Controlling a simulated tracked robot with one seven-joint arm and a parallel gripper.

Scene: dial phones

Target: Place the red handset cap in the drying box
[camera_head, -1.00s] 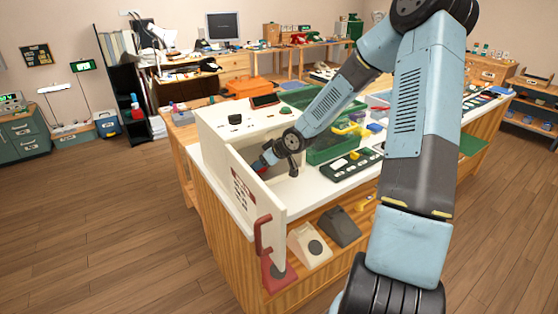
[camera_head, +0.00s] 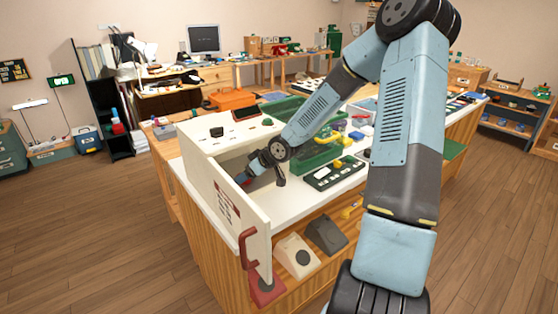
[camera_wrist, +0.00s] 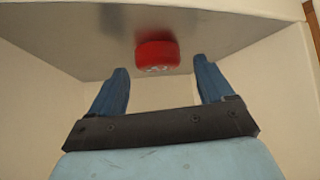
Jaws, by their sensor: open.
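The red handset cap (camera_wrist: 158,56) is a short round red piece on the grey metal floor inside the drying box in the wrist view. It lies just beyond my fingertips and between their lines. My gripper (camera_wrist: 160,80) is open and empty, with its two blue fingers apart. In the head view my gripper (camera_head: 243,178) reaches into the open front of the white drying box (camera_head: 196,160). The box door (camera_head: 226,205), with a red handle, stands swung open toward the front. The cap is hidden in the head view.
A dark tray (camera_head: 333,173) and a green crate (camera_head: 318,150) stand right of the box on the white counter. Small objects rest on the box's top. Phone bodies (camera_head: 297,256) sit on the shelf below. The box walls are close around my gripper.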

